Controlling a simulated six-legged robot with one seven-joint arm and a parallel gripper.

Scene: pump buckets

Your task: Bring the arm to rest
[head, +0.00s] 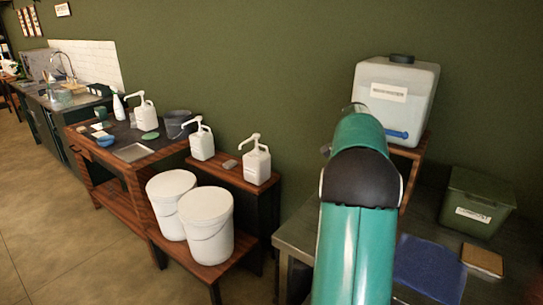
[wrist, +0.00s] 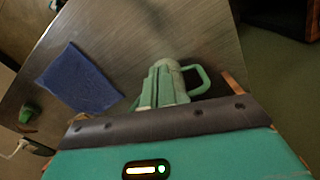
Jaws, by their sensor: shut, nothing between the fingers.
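My teal arm (head: 355,220) rises through the right middle of the head view, its bend in front of the white tank. My gripper is hidden in the head view. In the wrist view my gripper (wrist: 157,80) is shut with nothing between its fingers. A green jug (wrist: 180,84) with a loop handle (wrist: 205,80) shows just beyond the fingers. Jug and fingers overlap and are similar in colour, so I cannot tell whether they touch.
A steel table (head: 297,239) bears a blue cloth (head: 430,268), which also shows in the wrist view (wrist: 80,80). A white tank (head: 398,90) and green box (head: 478,200) stand behind. White buckets (head: 207,225) and pump bottles (head: 257,160) stand left.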

